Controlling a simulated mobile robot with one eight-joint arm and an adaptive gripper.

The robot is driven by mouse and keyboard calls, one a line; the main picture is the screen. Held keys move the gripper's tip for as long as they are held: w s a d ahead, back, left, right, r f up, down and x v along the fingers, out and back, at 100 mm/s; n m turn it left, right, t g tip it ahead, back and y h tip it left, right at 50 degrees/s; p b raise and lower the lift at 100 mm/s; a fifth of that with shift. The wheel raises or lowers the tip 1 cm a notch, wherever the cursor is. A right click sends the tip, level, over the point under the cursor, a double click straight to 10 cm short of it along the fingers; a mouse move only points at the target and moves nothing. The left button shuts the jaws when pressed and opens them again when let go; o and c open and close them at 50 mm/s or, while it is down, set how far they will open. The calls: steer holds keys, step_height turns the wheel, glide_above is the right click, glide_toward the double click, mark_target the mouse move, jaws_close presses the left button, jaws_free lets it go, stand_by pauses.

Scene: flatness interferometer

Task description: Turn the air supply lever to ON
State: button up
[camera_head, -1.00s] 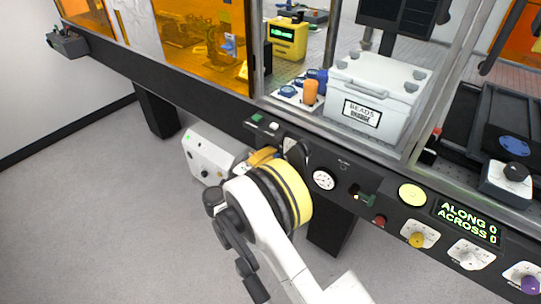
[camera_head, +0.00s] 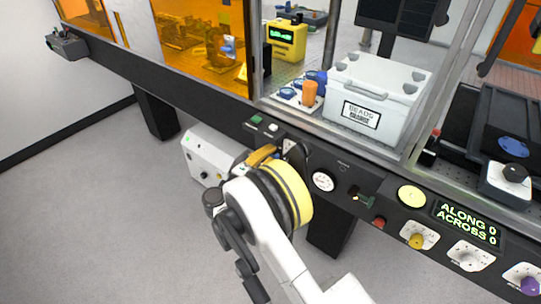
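My gripper (camera_head: 282,158) is at the front of the black panel, beside the round pressure gauge (camera_head: 323,181). My own wrist with its yellow band hides most of it, so its fingertips and opening are not clear. A yellow bar (camera_head: 261,156) shows just past my wrist on the left; I cannot tell whether it is the air supply lever or a part of my gripper. A small pale plate (camera_head: 289,146) shows behind my gripper. The lever's position and any contact with it are hidden.
A white box with knobs (camera_head: 207,158) is below the panel on the left. A white BEADS box (camera_head: 375,95) stands behind the panel. The floor at left is clear.

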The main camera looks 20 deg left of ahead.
steer(key=shift+s, duration=0.1)
steer(key=v, duration=1.2)
